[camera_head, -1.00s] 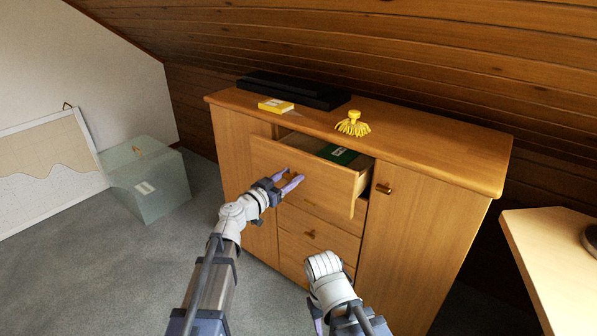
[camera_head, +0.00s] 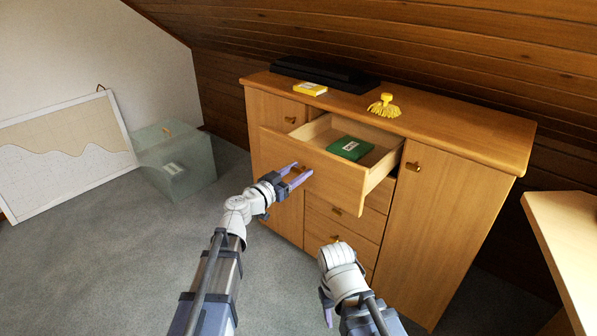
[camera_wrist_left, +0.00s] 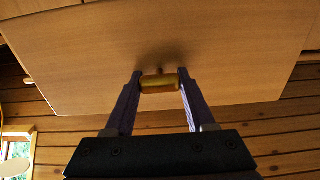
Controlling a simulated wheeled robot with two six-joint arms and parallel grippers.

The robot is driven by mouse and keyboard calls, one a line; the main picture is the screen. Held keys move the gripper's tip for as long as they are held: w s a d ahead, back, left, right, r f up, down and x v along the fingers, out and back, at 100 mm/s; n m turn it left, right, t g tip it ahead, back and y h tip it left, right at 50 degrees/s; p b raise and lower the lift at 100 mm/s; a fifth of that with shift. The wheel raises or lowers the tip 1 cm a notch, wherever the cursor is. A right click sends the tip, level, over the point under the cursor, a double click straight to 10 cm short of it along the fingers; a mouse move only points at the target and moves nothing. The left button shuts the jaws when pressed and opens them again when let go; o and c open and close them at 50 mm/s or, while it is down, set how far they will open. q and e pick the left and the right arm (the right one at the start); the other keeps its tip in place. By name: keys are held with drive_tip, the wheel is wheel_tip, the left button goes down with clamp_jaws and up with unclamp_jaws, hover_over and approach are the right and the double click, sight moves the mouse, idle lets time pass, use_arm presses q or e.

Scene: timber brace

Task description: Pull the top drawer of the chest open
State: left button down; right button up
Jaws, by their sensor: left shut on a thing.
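The wooden chest (camera_head: 440,195) stands against the sloped timber wall. Its top drawer (camera_head: 325,172) is pulled well out and shows its inside, where a green box (camera_head: 349,148) lies. My left gripper (camera_head: 297,177) is at the drawer front, shut on the drawer's brass knob (camera_wrist_left: 159,84), which sits between the purple fingers in the left wrist view. The drawer front (camera_wrist_left: 160,45) fills much of that view. My right gripper (camera_head: 327,308) hangs low at the front, mostly hidden behind its own wrist, so its jaws cannot be judged.
A yellow box (camera_head: 310,88), a yellow brush (camera_head: 384,106) and a black flat object (camera_head: 325,73) lie on the chest top. Lower drawers (camera_head: 342,218) are closed. A glassy box (camera_head: 175,160) and a framed board (camera_head: 65,150) stand left. A table (camera_head: 570,245) is at right.

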use_arm(q)
drive_tip(key=shift+c, duration=1.2)
unclamp_jaws()
drive_tip(key=shift+s, duration=0.1)
drive_tip(key=v, duration=0.7)
drive_tip(key=shift+s+a, duration=0.25)
